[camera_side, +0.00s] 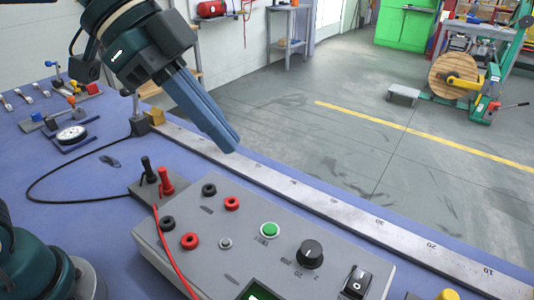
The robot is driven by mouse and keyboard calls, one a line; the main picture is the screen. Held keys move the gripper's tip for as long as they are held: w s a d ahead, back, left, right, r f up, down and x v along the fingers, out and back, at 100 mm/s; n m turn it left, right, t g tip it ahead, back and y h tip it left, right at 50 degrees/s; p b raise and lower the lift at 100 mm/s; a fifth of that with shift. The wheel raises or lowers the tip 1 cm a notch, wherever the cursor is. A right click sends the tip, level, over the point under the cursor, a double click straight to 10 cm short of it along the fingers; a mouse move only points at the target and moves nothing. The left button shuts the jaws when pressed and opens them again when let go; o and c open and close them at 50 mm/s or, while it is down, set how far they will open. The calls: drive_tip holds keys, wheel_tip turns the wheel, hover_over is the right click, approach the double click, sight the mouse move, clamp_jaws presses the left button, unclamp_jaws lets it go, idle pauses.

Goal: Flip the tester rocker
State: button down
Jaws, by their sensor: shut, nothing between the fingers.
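The grey tester box (270,235) stands on the blue bench at the front centre. Its black rocker (356,282) is at the right end of the top panel, near the box's front right edge, with a white "0" mark showing. My gripper (231,146) comes down from the upper left with its blue fingers shut and empty. Its tip is over the far side of the box, above the metal ruler's edge in the picture, well apart from the rocker. The tester also carries a green button (269,230), a black knob (309,253) and red and black sockets.
A long metal ruler (330,208) lies behind the tester along the bench edge. Black and red plugs (166,183) stand in a block left of the box, with a red lead crossing its left side. A dial gauge (72,134) and small clamps are at the far left.

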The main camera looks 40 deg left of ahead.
drive_tip(key=w+d+f+m+g+h, duration=0.3)
drive_tip(key=w+d+f+m+g, duration=0.1)
drive_tip(key=d, duration=0.5)
drive_tip(key=shift+w+d+f, duration=0.4)
drive_tip(key=shift+w+f, duration=0.25)
drive_tip(key=shift+w, duration=0.05)
hover_over(359, 282)
drive_tip(key=a, duration=0.2)
wheel_tip(359, 282, down, 7)
drive_tip(key=shift+d, duration=0.1)
drive_tip(key=f, duration=0.3)
drive_tip(key=shift+s+f, duration=0.1)
drive_tip(key=shift+s, duration=0.1)
drive_tip(key=shift+f, duration=0.4)
